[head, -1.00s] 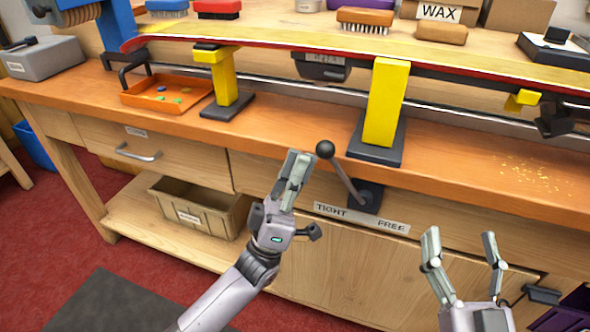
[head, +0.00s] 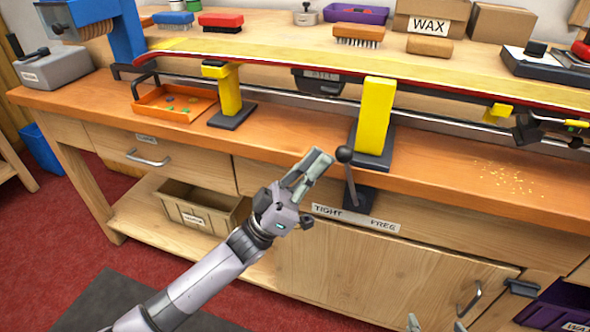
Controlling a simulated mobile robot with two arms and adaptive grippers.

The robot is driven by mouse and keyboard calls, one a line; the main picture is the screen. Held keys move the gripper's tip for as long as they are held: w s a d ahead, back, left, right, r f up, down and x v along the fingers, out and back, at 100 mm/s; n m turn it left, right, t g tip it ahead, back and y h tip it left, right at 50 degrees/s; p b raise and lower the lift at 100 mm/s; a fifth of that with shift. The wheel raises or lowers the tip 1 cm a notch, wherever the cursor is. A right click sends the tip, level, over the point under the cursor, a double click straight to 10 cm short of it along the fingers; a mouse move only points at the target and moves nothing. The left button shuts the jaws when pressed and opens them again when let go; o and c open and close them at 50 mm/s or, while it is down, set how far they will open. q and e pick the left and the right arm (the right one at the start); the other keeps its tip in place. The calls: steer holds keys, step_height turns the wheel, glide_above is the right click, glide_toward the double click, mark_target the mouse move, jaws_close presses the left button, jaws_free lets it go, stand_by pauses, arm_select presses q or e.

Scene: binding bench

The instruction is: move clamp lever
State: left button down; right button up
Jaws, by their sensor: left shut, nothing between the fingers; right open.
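The clamp lever (head: 351,182) is a dark rod with a black ball knob on the front of the bench. Its base sits above a label strip (head: 355,218) reading TIGHT on the left and FREE on the right. The lever stands nearly upright, leaning slightly left toward TIGHT. My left gripper (head: 322,159) is shut and empty, with its fingertips just left of the knob; I cannot tell whether they touch it. My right gripper (head: 437,324) is open, and only its fingertips show at the bottom edge.
A ski (head: 300,52) lies across yellow supports (head: 374,118) (head: 229,92) above the bench. An orange tray (head: 175,103), brushes (head: 358,34) and a WAX box (head: 428,24) are on the bench. A bin (head: 203,208) sits on the lower shelf. The bench front around the lever is clear.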

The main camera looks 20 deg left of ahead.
steer(key=s+d+f+g+h+p, duration=0.1)
steer(key=s+d+f+g+p, duration=0.1)
steer(key=s+g, duration=0.3)
steer(key=s+d+f+g+h+p, duration=0.1)
steer(key=s+d+f+g+p, duration=0.15)
steer(key=s, duration=0.55)
arm_select(q)
steer(key=shift+s+d+r+m+g+y+p, duration=0.1)
steer(key=shift+d+r+m+g+y+p, duration=0.2)
steer(key=shift+d+m+g+p, duration=1.2)
steer(key=shift+d+r+m+g+y+p, duration=0.25)
steer(key=shift+d+g+y+p, duration=0.35)
steer(key=shift+d, duration=1.75)
steer(key=shift+s+d+r+m+g+y+p, duration=0.1)
steer(key=shift+d+r+m+g+y+p, duration=0.1)
steer(key=shift+d+m+g+p, duration=1.35)
arm_select(e)
step_height(320, 180, down, 21)
steer(key=s+g+b, duration=0.1)
steer(key=shift+s+a+r, duration=0.15)
steer(key=shift+s+a, duration=0.05)
steer(key=shift+s, duration=0.1)
arm_select(q)
steer(key=shift+d+n+t, duration=0.35)
steer(key=shift+d+n, duration=0.1)
steer(key=shift+n, duration=0.15)
steer(key=v, duration=1.2)
